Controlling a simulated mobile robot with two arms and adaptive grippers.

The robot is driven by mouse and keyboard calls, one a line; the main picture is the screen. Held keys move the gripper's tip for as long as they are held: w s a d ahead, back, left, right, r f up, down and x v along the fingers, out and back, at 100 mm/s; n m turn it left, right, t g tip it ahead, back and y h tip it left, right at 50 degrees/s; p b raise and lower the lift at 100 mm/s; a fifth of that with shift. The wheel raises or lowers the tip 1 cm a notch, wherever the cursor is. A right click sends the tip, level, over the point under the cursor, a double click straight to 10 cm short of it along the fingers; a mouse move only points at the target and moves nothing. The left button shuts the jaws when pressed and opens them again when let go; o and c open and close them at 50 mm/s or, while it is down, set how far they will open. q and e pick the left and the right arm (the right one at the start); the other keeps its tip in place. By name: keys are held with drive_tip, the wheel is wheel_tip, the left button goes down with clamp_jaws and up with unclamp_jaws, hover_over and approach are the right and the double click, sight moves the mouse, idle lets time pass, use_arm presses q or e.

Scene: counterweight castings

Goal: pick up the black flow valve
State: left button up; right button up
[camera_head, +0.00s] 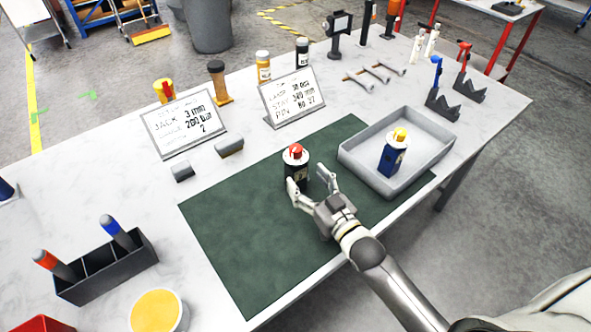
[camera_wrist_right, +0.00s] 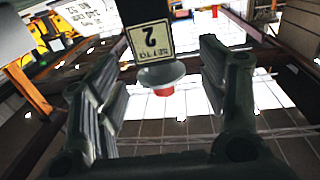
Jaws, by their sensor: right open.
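The black flow valve (camera_head: 297,170) stands upright on the green mat (camera_head: 230,245), with a white collar and a red top. In the right wrist view the valve (camera_wrist_right: 148,40) appears upside down, with a pale label reading "2" and its red knob. My right gripper (camera_head: 308,178) is open at the valve's near side, its fingertips low by the body. In the wrist view the right gripper (camera_wrist_right: 158,75) has one finger on each side of the valve, with visible gaps. I cannot tell how deep the valve sits between them. My left gripper is not in view.
A grey tray (camera_head: 352,160) holding a blue valve (camera_head: 393,157) with a yellow top is right of the gripper. Two sign boards (camera_head: 184,127) (camera_head: 291,98) stand behind. A black holder (camera_head: 105,268) and a yellow-filled tub (camera_head: 157,312) are at left. The mat's left part is clear.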

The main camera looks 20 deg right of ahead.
sight(301, 170)
drive_tip(key=shift+w+a, duration=0.15)
drive_tip(key=shift+w, duration=0.9)
drive_tip(key=p+x, duration=0.2)
drive_tip(key=x, duration=0.2)
drive_tip(key=shift+w+r, duration=0.1)
drive_tip(key=shift+w, duration=0.35)
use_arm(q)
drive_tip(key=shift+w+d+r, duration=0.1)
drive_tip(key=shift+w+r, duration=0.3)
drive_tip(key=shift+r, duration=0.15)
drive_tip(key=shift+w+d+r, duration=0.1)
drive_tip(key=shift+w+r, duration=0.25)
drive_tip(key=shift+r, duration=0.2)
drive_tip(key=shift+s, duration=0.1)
use_arm(e)
drive_tip(key=shift+s, duration=0.1)
drive_tip(key=c, duration=1.4)
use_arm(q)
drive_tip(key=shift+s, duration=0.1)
use_arm(e)
clamp_jaws()
